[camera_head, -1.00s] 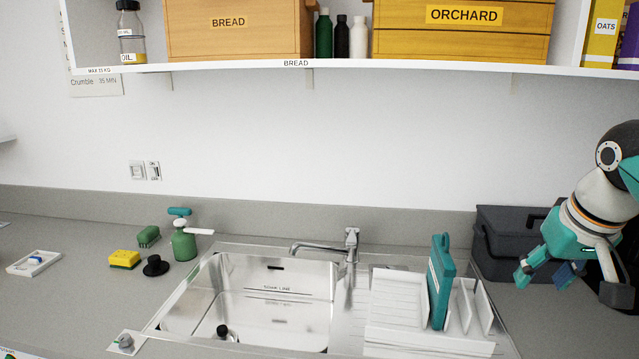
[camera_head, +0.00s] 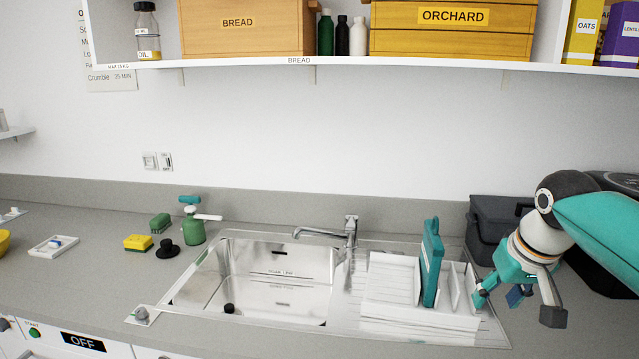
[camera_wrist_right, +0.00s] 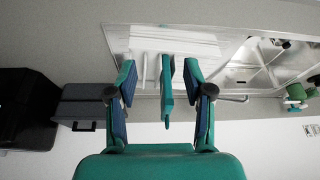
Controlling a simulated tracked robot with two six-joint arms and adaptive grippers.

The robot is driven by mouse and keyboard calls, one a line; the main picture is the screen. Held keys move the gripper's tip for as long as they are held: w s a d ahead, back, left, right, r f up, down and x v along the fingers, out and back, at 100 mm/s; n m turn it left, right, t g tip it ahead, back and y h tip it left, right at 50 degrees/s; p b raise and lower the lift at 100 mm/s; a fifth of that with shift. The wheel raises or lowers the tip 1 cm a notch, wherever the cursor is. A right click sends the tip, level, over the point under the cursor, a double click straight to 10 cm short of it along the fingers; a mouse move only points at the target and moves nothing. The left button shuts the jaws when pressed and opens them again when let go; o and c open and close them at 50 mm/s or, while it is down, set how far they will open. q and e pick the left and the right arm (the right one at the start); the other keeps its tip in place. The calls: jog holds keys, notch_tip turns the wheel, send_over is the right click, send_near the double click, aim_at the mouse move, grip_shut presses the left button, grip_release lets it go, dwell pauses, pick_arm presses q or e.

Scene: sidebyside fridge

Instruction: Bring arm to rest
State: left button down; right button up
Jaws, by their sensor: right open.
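My right gripper (camera_head: 516,304) is at the right of the head view, above the counter just right of the drying rack (camera_head: 420,322). Its fingers are apart and nothing is between them. In the right wrist view the right gripper (camera_wrist_right: 160,90) shows both fingers spread wide, with the teal board (camera_wrist_right: 166,80) seen between them, beyond the fingers. In the head view the teal board (camera_head: 431,262) stands upright in the rack, apart from my gripper. My left gripper is not in view.
A dark grey box (camera_head: 492,228) stands behind my right gripper, against the wall. The sink (camera_head: 262,275) and faucet (camera_head: 330,232) are left of the rack. A shelf (camera_head: 350,66) hangs above.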

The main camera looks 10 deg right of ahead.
jog(key=a+f+n+g+y, duration=0.1)
jog(key=a+f, duration=0.4)
jog(key=f, duration=0.5)
jog(key=w+a+f+y, duration=0.1)
jog(key=a+f, duration=0.4)
jog(key=f, duration=0.6)
jog(key=a+f+n+g+y, duration=0.1)
jog(key=a+f, duration=0.4)
jog(key=f, duration=0.5)
jog(key=s+a+f, duration=0.4)
jog(key=s+f, duration=0.3)
jog(key=s+a+f+m+g+y, duration=0.1)
jog(key=s+a+f, duration=0.3)
jog(key=s+f, duration=0.3)
jog(key=shift+a+f, duration=0.25)
jog(key=shift+f, duration=0.2)
jog(key=shift+o, duration=0.4)
jog(key=s+a+f, duration=0.1)
jog(key=s+f, duration=0.1)
jog(key=s, duration=0.4)
jog(key=shift+m+g+y, duration=0.3)
